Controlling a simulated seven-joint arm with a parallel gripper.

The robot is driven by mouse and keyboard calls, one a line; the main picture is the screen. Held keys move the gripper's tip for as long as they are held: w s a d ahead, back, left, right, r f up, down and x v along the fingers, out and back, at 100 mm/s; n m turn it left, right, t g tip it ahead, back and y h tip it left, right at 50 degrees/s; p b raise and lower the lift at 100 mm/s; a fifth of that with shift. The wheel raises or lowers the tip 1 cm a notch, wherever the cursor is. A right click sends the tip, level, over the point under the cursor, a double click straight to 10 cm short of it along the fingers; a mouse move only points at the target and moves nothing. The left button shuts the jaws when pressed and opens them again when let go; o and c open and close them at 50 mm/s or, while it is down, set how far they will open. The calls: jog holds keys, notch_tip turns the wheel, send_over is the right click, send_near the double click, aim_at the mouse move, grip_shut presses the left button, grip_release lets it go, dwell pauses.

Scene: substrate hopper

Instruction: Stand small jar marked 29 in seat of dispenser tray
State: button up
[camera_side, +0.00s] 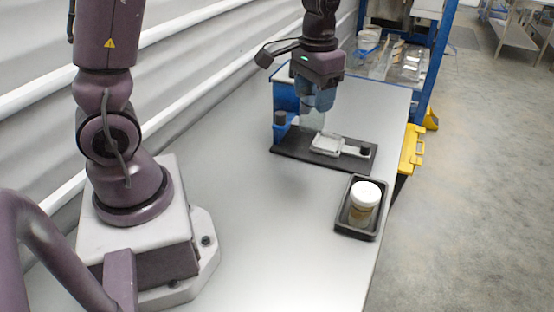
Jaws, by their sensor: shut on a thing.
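A small jar (363,205) with a white lid and a tan lower part stands upright in a black open tray (341,222) near the table's right edge. Any number on it is too small to read. The dispenser has a black base plate (290,151) with a clear, shallow dispenser tray (326,145) on it. My gripper (317,106) points down over the back of this plate, away from the jar. It is shut on a pale translucent thing (312,121), partly hidden by the fingers. I cannot tell exactly what it is.
A blue upright (285,97) stands behind the plate, close to my gripper. A dark knob (365,150) is at the plate's right end. A blue shelf rack (433,70) and a yellow bin (412,150) are beyond the table. The table's near middle is clear.

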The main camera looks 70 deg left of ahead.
jog(key=s+a+n, duration=0.4)
jog(key=a, duration=0.5)
jog(key=s+a+n, duration=0.3)
jog(key=s+a, duration=0.2)
jog(key=a, duration=0.3)
jog(key=shift+w+d+f, duration=0.1)
jog(key=shift+w+f, duration=0.05)
jog(key=shift+f, duration=9.3)
jog(key=o, duration=0.8)
jog(key=shift+f, duration=0.1)
